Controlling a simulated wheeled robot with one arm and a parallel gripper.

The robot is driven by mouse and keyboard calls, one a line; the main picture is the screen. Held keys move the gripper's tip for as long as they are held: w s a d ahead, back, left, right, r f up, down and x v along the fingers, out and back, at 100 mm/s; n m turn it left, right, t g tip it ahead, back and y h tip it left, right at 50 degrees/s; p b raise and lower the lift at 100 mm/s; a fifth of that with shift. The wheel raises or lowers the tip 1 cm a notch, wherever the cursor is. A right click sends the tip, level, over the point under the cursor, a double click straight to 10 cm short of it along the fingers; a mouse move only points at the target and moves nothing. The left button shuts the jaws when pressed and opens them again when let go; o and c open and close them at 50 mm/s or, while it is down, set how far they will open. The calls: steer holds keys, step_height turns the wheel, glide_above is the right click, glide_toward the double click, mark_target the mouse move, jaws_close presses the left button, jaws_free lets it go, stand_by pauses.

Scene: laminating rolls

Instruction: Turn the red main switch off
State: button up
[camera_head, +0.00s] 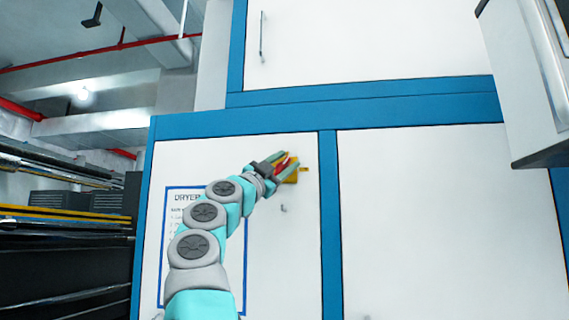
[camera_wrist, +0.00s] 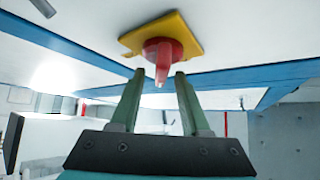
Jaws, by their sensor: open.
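The red main switch (camera_wrist: 163,55) sits on a yellow square plate (camera_wrist: 176,30) fixed to a white cabinet panel. In the wrist view its red handle points down toward my gripper (camera_wrist: 157,78). The two green fingers are open, one on each side of the handle's tip, with visible space beside it. In the head view my gripper (camera_head: 284,164) is at the panel, partly covering the red switch (camera_head: 283,164) and the yellow plate (camera_head: 292,176). Whether a finger touches the handle cannot be told.
A blue-framed notice (camera_head: 180,250) headed "DRYER" hangs on the panel, partly behind my arm. Blue frame strips (camera_head: 328,220) divide the white panels. A small handle (camera_head: 284,208) is below the switch. A grey-white box (camera_head: 525,80) juts out at upper right.

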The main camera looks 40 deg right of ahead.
steer(key=b+v, duration=0.4)
steer(key=v, duration=0.3)
steer(key=shift+a+f, duration=0.2)
steer(key=shift+a, duration=0.1)
stand_by(0.3)
